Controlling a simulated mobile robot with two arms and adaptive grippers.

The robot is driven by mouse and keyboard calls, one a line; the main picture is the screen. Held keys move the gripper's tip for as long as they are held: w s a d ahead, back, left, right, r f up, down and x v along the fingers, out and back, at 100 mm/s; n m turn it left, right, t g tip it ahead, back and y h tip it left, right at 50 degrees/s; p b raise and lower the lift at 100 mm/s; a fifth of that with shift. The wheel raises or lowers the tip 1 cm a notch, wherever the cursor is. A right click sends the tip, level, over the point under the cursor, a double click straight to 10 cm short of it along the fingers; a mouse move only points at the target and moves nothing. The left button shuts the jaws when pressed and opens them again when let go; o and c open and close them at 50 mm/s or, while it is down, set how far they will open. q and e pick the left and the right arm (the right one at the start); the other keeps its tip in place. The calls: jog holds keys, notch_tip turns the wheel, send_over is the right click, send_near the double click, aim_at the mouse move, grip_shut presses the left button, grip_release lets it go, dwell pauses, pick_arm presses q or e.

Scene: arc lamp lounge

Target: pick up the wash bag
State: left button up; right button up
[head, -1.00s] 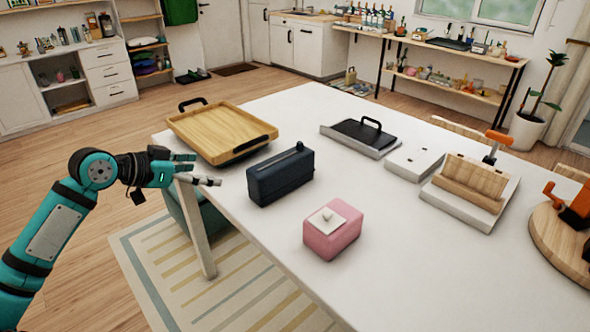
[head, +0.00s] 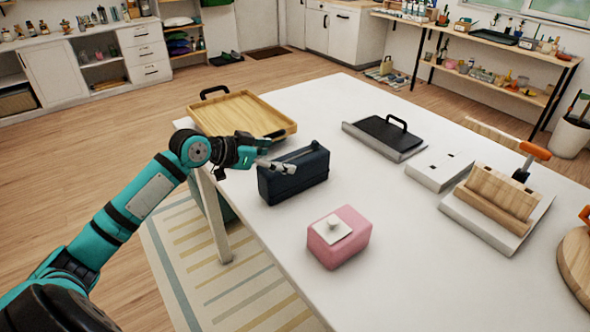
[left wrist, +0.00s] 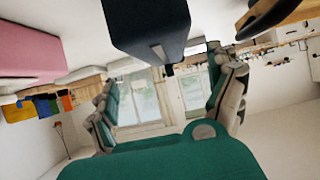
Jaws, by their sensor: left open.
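The wash bag (head: 296,180) is a dark navy, boxy bag standing upright on the white table, with a ridge along its top. In the left wrist view it is the dark block (left wrist: 147,25) at the top middle, ahead of and between the fingers. My left gripper (head: 267,153) is open and empty at the bag's left end. In the head view its fingers overlap the bag's upper left corner; I cannot tell whether they touch it. The left gripper's two fingers (left wrist: 162,70) stand wide apart in the left wrist view.
A wooden tray (head: 243,112) with dark handles lies behind the bag. A pink box (head: 340,237) with a white top stands in front of it. A black-handled board (head: 385,135), a white block (head: 439,170) and a wooden holder (head: 497,195) are to the right.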

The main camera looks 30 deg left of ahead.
aim_at(293, 158)
pick_arm(q)
jog(key=shift+x, duration=0.95)
jog(key=shift+w+f, duration=0.1)
jog(key=shift+w, duration=0.15)
jog(key=shift+w+d+f+p, duration=0.1)
jog(key=shift+w+f+p, duration=0.05)
jog(key=shift+w+p, duration=0.25)
jog(key=p+x, duration=0.1)
jog(key=x, duration=0.2)
jog(key=shift+w+f, duration=0.2)
jog(key=shift+w, duration=0.05)
jog(key=shift+w+f, duration=0.25)
jog(key=shift+w, duration=0.05)
pick_arm(e)
jog(key=shift+w+d+r, duration=0.15)
jog(key=shift+d+r, duration=0.1)
jog(key=shift+r, duration=0.3)
jog(key=shift+w+d+r, duration=0.15)
jog(key=shift+d+r, duration=0.1)
jog(key=shift+r, duration=0.25)
pick_arm(q)
jog(key=shift+s, duration=0.1)
jog(key=shift+c, duration=0.2)
